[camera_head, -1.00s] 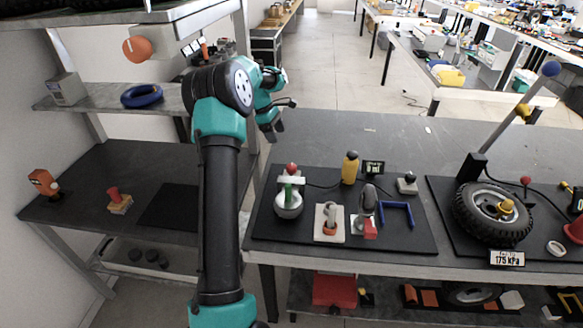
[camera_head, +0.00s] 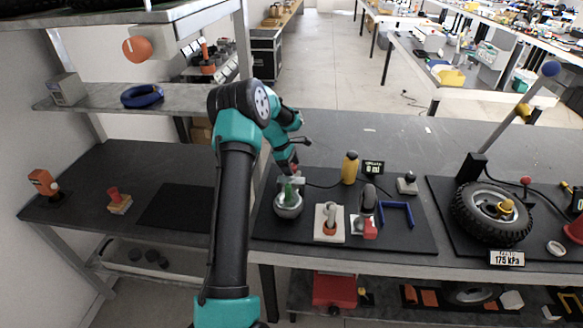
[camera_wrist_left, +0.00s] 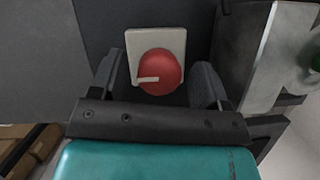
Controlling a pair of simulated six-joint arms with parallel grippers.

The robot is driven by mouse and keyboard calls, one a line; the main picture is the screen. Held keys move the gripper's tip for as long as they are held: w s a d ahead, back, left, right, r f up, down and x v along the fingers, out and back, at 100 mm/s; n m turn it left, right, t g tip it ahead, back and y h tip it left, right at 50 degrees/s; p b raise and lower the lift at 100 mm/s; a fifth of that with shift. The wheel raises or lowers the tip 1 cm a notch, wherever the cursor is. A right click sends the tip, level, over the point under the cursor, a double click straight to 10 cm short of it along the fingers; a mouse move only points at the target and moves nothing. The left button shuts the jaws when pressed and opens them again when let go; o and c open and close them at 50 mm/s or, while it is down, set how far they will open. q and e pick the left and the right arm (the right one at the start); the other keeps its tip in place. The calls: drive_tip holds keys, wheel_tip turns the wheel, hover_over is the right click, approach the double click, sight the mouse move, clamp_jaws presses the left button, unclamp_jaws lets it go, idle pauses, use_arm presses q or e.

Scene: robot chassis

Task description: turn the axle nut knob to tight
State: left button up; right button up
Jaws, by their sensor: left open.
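A round red knob (camera_wrist_left: 165,66) with a pale pointer bar sits on a pale square plate (camera_wrist_left: 134,42) in the left wrist view. The bar points left in that view; I see no lettering or tight mark. My left gripper (camera_wrist_left: 158,82) is open, with one dark finger on each side of the knob. I cannot tell whether the fingers touch it. In the head view my left gripper (camera_head: 290,165) is low over the red-topped fixture at the left of the black mat, hiding much of its top. My right gripper is not in view.
A silver and green vessel (camera_head: 289,205) stands below my gripper. A yellow bottle (camera_head: 350,168), a small display (camera_head: 373,168), and a blue bracket (camera_head: 397,215) are to its right. A tyred wheel (camera_head: 470,215) with a yellow hub piece lies farther right.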

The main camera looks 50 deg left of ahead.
use_arm(q)
drive_tip(key=shift+d+f, duration=0.1)
drive_tip(key=shift+f, duration=0.2)
drive_tip(key=shift+c, duration=0.4)
drive_tip(key=c, duration=0.8)
